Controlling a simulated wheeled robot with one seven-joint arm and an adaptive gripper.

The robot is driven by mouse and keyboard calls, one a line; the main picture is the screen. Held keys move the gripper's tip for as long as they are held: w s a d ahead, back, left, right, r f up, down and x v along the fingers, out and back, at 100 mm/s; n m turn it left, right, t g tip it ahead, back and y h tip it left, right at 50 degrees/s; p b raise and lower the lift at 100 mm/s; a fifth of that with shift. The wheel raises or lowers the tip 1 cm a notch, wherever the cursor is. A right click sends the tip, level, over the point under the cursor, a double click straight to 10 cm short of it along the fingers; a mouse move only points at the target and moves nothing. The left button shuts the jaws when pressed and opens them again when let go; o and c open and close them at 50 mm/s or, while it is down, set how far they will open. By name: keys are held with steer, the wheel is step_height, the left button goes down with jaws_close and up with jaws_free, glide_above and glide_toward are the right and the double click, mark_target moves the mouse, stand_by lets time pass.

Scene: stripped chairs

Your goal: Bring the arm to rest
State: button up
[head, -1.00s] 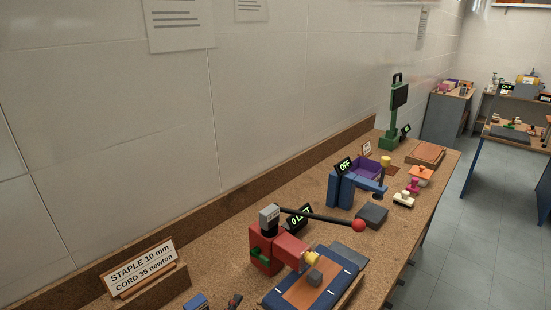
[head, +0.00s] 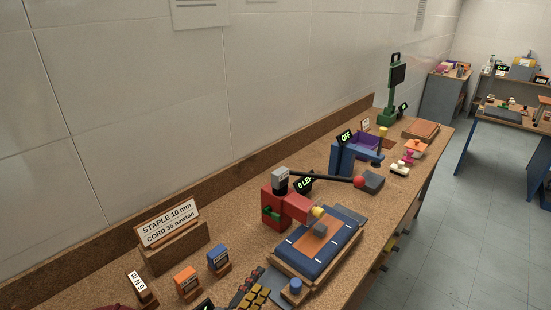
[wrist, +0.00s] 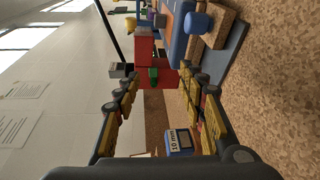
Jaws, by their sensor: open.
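My gripper (wrist: 158,75) shows in the wrist view with its two yellow-padded fingers spread wide. Nothing is held between them. Beyond the fingertips stands the red press (wrist: 144,62), which is also in the head view (head: 285,207). A blue block marked 10 mm (wrist: 180,139) is seen between the fingers, lower in the wrist view; I cannot tell how far off it is. Dark and yellow pieces at the bottom of the head view are cut off, and I cannot tell whether they are my fingers.
The cork-topped bench (head: 365,258) runs along the wall. On it are a sign (head: 168,222), an orange block (head: 187,283), a blue padded bed (head: 322,243), a long lever with a red knob (head: 359,182) and a green stand (head: 391,95). Open floor (head: 450,240) lies to the right.

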steer(key=s+d+r+m+g+p, duration=0.1)
steer(key=s+d+r+m+g, duration=0.2)
steer(key=d, duration=0.4)
steer(key=s+d+r+m+g+p, duration=0.15)
steer(key=d+g, duration=0.25)
steer(key=d, duration=0.4)
steer(key=s+d+r+m+g+p, duration=0.1)
steer(key=s+d+m+g, duration=0.2)
steer(key=d, duration=0.4)
steer(key=s+d+r+m+t+y+p, duration=0.1)
steer(key=s+r+m+y+p, duration=0.2)
steer(key=s+r+m+y, duration=0.3)
step_height(320, 180, up, 4)
steer(key=shift+d+f+y, duration=0.1)
steer(key=shift+d+y, duration=0.25)
steer(key=shift+y, duration=0.45)
